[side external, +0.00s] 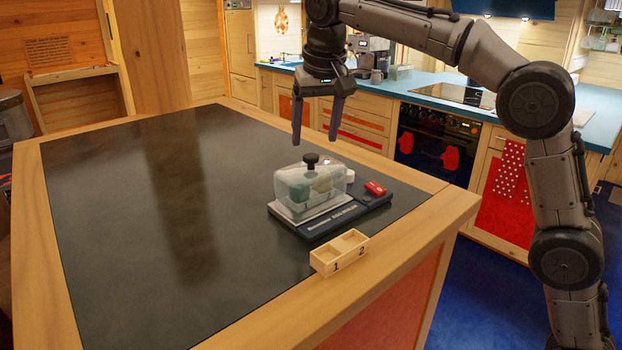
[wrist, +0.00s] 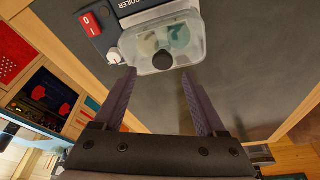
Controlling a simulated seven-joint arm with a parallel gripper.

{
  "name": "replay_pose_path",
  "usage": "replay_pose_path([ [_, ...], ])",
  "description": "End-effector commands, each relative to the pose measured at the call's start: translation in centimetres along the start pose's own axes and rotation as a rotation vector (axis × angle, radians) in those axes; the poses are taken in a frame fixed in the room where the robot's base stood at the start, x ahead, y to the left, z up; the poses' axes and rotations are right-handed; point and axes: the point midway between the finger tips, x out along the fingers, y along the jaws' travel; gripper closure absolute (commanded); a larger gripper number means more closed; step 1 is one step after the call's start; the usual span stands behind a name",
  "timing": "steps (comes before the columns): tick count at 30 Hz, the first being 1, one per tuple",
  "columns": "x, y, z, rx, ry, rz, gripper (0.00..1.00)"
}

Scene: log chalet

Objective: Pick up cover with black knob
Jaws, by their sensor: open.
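The clear cover (side external: 296,190) with a black knob (side external: 311,159) on top sits on a dark appliance base (side external: 322,225). Pale and green items show through its wall. My gripper (side external: 316,142) is open and empty, pointing down above the cover, apart from it. In the wrist view the cover (wrist: 150,57) and its black knob (wrist: 163,60) lie ahead of the two open fingertips (wrist: 158,72), near the top of the picture.
A red switch (side external: 375,188) and a white dial (side external: 349,175) sit on the base beside the cover. A small wooden two-compartment box (side external: 340,253), marked 1 and 2, stands near the table's front edge. The dark tabletop (side external: 150,220) is clear to the left.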

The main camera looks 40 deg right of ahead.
Motion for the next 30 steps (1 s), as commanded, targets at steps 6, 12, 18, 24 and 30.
replay_pose_path([
  [6,3.1,-0.4,0.5,-0.002,-0.004,0.003,0.27],
  [12,4.7,-0.4,0.4,-0.001,-0.002,0.002,0.27],
  [18,4.8,-0.4,0.4,-0.001,-0.001,0.001,0.27],
  [24,4.7,-0.4,0.4,-0.001,-0.001,0.001,0.59],
  [30,4.7,-0.4,0.4,-0.001,-0.001,0.001,0.95],
])
